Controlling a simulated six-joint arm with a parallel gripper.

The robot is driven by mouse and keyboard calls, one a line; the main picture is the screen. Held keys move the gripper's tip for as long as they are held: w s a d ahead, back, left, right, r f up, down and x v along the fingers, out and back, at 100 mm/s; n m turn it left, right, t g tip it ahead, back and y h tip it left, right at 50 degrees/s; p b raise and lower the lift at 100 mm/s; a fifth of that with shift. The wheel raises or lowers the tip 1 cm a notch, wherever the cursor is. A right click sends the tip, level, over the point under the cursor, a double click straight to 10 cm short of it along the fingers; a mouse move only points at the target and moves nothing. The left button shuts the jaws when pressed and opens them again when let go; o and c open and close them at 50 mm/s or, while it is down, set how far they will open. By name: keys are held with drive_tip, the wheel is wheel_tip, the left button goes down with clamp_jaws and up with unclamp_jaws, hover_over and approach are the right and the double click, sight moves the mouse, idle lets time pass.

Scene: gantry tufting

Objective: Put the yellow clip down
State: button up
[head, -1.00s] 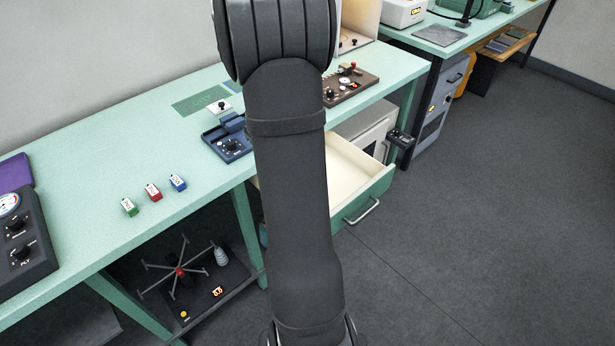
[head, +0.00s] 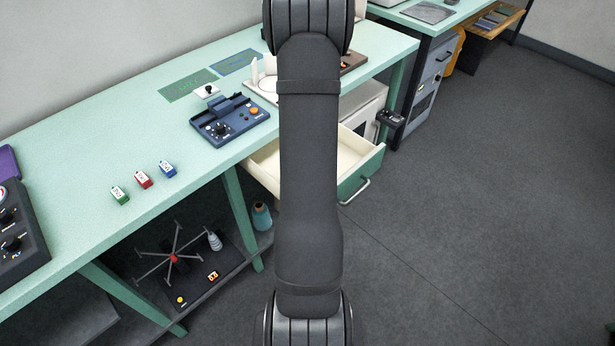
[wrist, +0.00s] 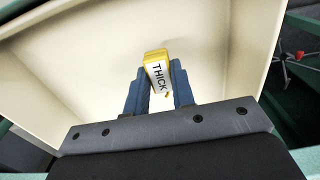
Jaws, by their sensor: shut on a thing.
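The yellow clip (wrist: 156,57), with a white label reading THICK, is held between the blue fingers of my gripper (wrist: 160,72) in the wrist view. My gripper is shut on it. Behind the clip is the cream inside of the open drawer (wrist: 80,70); I cannot tell whether the clip touches the drawer floor. In the head view the green-fronted drawer (head: 358,187) stands pulled out under the bench. My arm covers part of it there, and the gripper and yellow clip do not show.
A green clip (head: 120,195), a red clip (head: 143,180) and a blue clip (head: 167,169) stand on the mint bench (head: 90,150). A blue control box (head: 228,118) sits near the bench edge above the drawer. A wire-armed stand (head: 173,258) is on the lower shelf.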

drive_tip(key=shift+f, duration=1.75)
drive_tip(key=o, duration=0.9)
drive_tip(key=shift+f, duration=0.1)
drive_tip(key=shift+o, duration=0.2)
wheel_tip(320, 180, up, 12)
drive_tip(key=shift+r, duration=0.15)
drive_tip(key=shift+f, duration=4.75)
